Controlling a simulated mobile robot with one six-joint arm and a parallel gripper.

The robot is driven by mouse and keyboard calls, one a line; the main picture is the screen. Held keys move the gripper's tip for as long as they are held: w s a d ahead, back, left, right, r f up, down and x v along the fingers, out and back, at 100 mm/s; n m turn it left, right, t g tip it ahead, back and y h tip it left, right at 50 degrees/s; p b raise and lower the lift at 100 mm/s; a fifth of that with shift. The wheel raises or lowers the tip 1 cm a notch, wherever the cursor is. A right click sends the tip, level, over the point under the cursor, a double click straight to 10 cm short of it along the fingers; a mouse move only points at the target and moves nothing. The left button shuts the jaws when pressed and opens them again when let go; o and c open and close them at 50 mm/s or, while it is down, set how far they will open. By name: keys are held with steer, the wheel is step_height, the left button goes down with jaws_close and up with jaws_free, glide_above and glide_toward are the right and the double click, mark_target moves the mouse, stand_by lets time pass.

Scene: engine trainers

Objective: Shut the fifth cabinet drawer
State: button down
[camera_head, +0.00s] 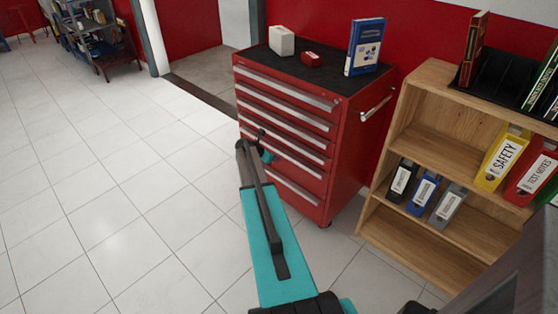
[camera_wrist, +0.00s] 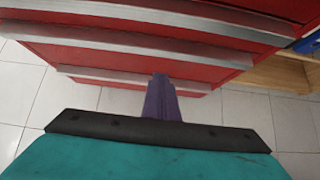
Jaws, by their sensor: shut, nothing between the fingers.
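The red cabinet (camera_head: 345,150) stands against the red wall, with several drawers stacked in its front, each with a long silver handle strip. In the head view the drawer fronts look about flush; I cannot tell whether the fifth drawer (camera_head: 300,166) stands slightly out. My arm hides the left part of the lower drawers. In the wrist view my gripper (camera_wrist: 161,78) has its purple fingers together and empty, pointing at the lower drawer fronts (camera_wrist: 105,62). The fingertips overlap the lowest visible handle strip (camera_wrist: 100,76) in the picture; contact cannot be told. The fingers are not clear in the head view.
A white box (camera_head: 281,41), a small red box (camera_head: 312,58) and a blue book (camera_head: 364,47) stand on the cabinet top. A wooden shelf (camera_head: 425,82) with binders stands close at the right. The tiled floor (camera_head: 110,190) to the left is clear.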

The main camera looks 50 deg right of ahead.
steer(key=shift+b+v, duration=0.35)
steer(key=shift+v, duration=2.45)
steer(key=shift+s, duration=0.1)
